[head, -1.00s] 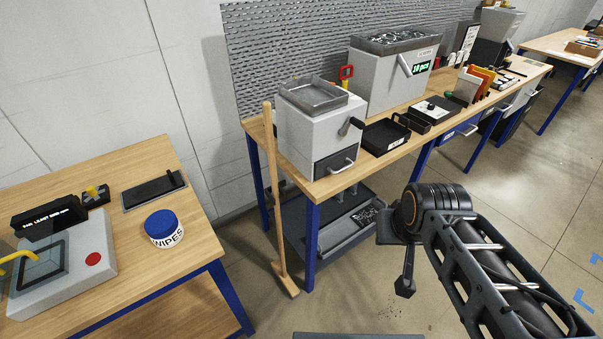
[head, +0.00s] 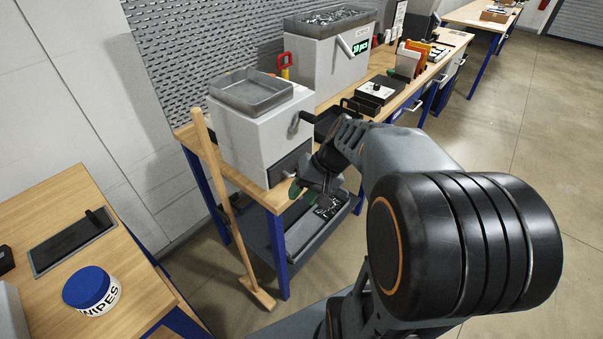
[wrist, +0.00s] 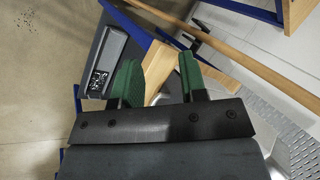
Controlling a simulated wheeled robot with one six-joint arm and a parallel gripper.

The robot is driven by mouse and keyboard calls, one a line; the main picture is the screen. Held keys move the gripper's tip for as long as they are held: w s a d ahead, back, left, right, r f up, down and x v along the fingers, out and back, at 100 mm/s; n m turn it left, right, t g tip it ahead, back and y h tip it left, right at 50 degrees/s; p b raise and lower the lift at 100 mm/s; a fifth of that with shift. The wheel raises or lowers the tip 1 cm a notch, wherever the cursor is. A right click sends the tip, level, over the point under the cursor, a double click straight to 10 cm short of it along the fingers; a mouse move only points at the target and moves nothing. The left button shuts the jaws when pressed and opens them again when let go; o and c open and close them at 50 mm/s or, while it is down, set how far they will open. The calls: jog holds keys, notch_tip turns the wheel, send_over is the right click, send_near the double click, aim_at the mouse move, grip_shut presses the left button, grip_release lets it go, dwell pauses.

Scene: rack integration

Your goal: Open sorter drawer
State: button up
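The sorter is a white box (head: 250,128) with a grey tray (head: 252,92) on top and a dark crank at its right side. It stands at the near end of the long workbench. Its dark drawer front (head: 285,166) is low on the near face and looks shut. The handle is mostly hidden by my arm. My gripper (head: 297,190) is in front of the drawer, near the bench's front edge. In the wrist view, my gripper's green fingers (wrist: 159,78) are apart and nothing is held. The bench's wooden corner shows beyond them.
A wooden-handled broom (head: 225,200) leans at the bench's near end. A grey bin (head: 315,225) sits on the lower shelf. A black tray (head: 325,122) stands right of the sorter. A wipes tub (head: 92,290) is on the left table. The floor at right is clear.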

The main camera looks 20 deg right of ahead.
jog(key=w+d+f+m+t+y+b, duration=0.25)
jog(key=w+d+f+t, duration=0.2)
jog(key=d, duration=0.45)
jog(key=w+d+f+m+t+y+b, duration=0.25)
jog(key=w+d+t+y, duration=0.2)
jog(key=d, duration=0.35)
jog(key=shift+m+h, duration=0.3)
jog(key=shift+h, duration=0.2)
jog(key=p+x, duration=0.1)
jog(key=x, duration=0.7)
jog(key=p+x, duration=0.1)
jog(key=x, duration=0.3)
jog(key=shift+w+a+f+p, duration=0.15)
jog(key=shift+a+f+p, duration=0.15)
jog(key=shift+f, duration=0.2)
jog(key=shift+d, duration=0.1)
grip_shut()
